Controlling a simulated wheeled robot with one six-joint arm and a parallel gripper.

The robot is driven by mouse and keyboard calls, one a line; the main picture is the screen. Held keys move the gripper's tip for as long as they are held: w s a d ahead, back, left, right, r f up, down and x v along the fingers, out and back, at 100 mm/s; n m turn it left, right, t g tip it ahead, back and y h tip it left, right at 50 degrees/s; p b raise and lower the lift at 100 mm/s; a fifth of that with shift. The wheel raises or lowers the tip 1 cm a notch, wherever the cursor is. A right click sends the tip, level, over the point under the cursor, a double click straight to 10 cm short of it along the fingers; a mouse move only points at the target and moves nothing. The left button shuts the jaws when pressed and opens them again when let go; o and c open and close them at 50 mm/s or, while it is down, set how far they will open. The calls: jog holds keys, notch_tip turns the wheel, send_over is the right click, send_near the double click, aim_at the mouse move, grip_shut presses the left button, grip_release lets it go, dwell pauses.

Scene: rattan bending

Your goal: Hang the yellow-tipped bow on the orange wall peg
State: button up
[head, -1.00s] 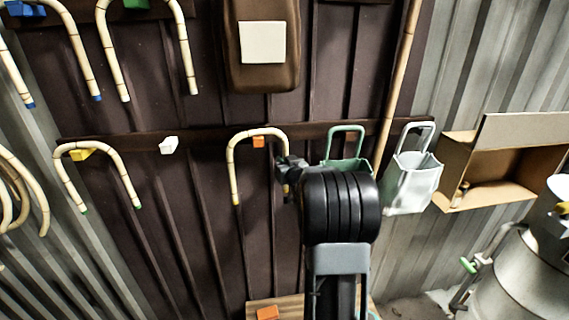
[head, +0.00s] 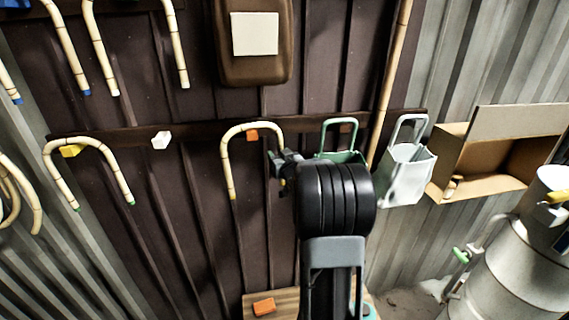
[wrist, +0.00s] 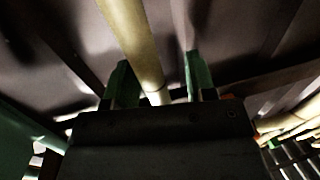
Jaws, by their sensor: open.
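The yellow-tipped bow (head: 227,160) is an upside-down U of pale rattan against the dark wall. Its arch passes over the orange peg (head: 252,135), which shows just under the top of the curve. I cannot tell whether the bow bears on the peg. Its left leg hangs free. My gripper (head: 279,162) is at the right leg, which it partly hides. In the wrist view, the rattan (wrist: 135,40) runs between the two green-sided fingers (wrist: 160,82), which stand apart with gaps beside it.
A white peg (head: 160,140) and a bow (head: 52,160) on a yellow peg (head: 71,151) are to the left. A green holder (head: 341,145) and a white holder (head: 405,170) are close right of my gripper. A brown case (head: 255,70) hangs above.

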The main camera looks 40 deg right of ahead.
jog(key=b+v, duration=0.2)
jog(key=v, duration=1.1)
jog(key=shift+s+b, duration=0.2)
jog(key=shift+b, duration=0.2)
jog(key=shift+s+a, duration=0.1)
jog(key=a+b+v, duration=0.1)
jog(key=b+v, duration=0.1)
jog(key=v, duration=0.6)
jog(key=shift+a, duration=0.45)
